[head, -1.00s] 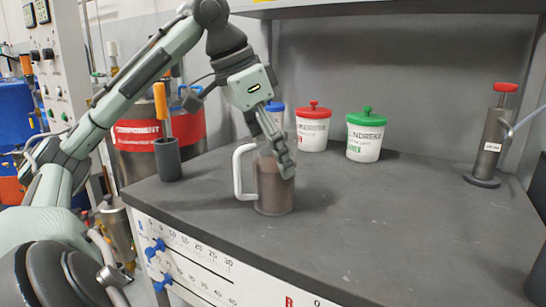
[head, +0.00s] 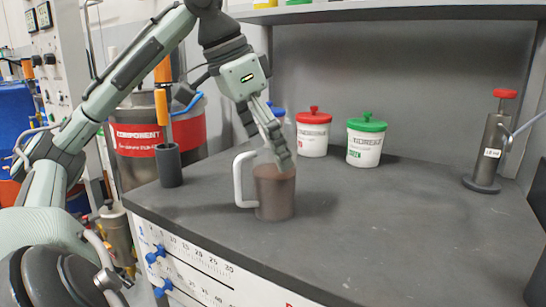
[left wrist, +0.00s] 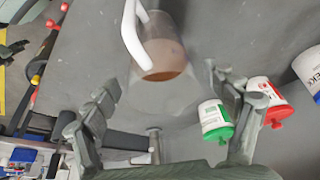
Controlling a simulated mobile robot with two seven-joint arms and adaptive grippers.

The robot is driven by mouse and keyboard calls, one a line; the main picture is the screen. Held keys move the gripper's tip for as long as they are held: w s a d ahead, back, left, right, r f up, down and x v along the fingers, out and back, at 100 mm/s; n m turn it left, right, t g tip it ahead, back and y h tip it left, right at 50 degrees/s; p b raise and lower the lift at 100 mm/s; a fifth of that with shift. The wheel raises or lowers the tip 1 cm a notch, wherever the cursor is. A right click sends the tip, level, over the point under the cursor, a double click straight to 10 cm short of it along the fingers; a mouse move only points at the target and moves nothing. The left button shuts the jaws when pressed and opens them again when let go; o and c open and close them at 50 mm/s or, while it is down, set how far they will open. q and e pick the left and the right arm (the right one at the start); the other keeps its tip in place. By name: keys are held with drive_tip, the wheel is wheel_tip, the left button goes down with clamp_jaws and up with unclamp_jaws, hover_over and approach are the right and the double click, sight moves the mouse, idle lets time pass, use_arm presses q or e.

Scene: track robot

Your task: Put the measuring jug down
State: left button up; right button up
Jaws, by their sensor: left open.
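The measuring jug (head: 275,196) stands upright on the dark grey bench top (head: 370,235), near its front left part. It is see-through, with brown contents and a white handle pointing left. My left gripper (head: 284,160) reaches down from above, its fingers at the jug's upper right rim in the head view. In the left wrist view the fingers (left wrist: 163,84) are spread wide, with the jug (left wrist: 165,60) beyond the gap between them. The gripper is open and holds nothing. Whether a finger still touches the jug cannot be told. My right gripper is not in view.
A red-lidded tub (head: 313,135) and a green-lidded tub (head: 366,145) stand behind the jug. A blue-lidded one is partly hidden by my gripper. A dark holder (head: 169,166) with an orange-handled tool is at left, a red-topped cylinder (head: 488,150) at right. The bench's middle right is clear.

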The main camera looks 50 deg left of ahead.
use_arm(q)
drive_tip(key=d+p+v, duration=0.1)
drive_tip(key=v, duration=0.8)
drive_tip(key=shift+a+r+p, duration=0.2)
drive_tip(key=shift+a+p, duration=0.2)
drive_tip(key=shift+a, duration=0.05)
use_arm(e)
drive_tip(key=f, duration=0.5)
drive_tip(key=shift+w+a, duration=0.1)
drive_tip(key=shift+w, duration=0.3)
